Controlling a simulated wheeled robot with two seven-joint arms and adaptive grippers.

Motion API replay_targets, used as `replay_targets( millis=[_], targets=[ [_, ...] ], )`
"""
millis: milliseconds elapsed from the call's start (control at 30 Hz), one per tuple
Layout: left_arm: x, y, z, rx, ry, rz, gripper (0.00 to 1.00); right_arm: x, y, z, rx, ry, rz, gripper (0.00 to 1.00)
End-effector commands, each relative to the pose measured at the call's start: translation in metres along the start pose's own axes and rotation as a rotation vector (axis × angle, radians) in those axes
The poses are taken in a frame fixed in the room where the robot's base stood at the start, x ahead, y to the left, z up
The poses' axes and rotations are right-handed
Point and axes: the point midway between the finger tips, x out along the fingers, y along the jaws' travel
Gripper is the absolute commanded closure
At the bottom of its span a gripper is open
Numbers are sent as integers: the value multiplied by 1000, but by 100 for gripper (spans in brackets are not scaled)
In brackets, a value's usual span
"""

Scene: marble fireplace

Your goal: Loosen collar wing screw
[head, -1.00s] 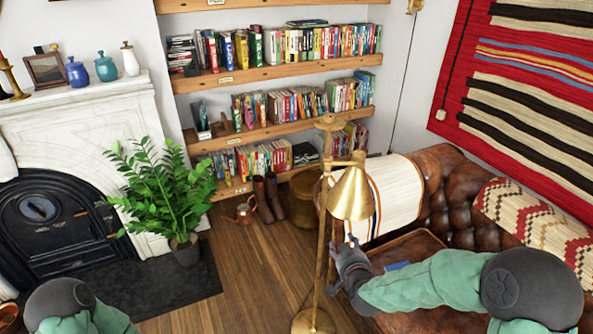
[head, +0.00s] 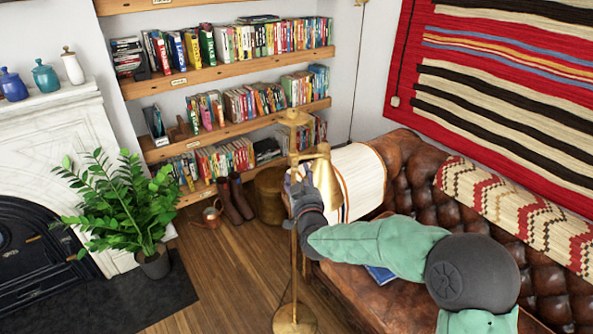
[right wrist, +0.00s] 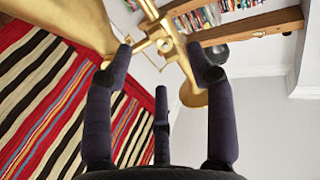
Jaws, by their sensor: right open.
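A brass floor lamp stands in the middle of the head view, its pole (head: 294,262) upright and its shade (head: 327,183) hanging to the right. My right gripper (head: 302,190) is beside the upper pole, just below the lamp arm. In the right wrist view the lamp's brass collar (right wrist: 160,36) lies ahead of my open right fingers (right wrist: 161,62). A small round brass piece on it may be the wing screw (right wrist: 164,45); its shape is too small to tell. The fingers look empty, and I cannot tell whether they touch the brass. My left gripper is out of view.
A leather sofa (head: 372,300) with a blue book (head: 381,274) stands at the right, close under my right arm. A potted plant (head: 118,210) and the fireplace (head: 60,135) are at the left. Wooden floor (head: 222,270) is clear left of the lamp.

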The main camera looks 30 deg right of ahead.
Motion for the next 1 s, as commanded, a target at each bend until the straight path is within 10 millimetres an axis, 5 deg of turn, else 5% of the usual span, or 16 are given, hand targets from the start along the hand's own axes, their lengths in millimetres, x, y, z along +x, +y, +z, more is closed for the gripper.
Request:
replay_targets(
  millis=[300,733,767,933,1000],
  targets=[
    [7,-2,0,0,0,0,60,42,0,1,0,-1,1,44],
    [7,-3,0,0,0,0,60,51,0,0,0,-1,0,44],
    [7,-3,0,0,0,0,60,51,0,0,0,-1,0,47],
    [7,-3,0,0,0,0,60,51,0,0,0,-1,0,95],
    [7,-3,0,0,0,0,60,51,0,0,0,-1,0,100]
  ],
)
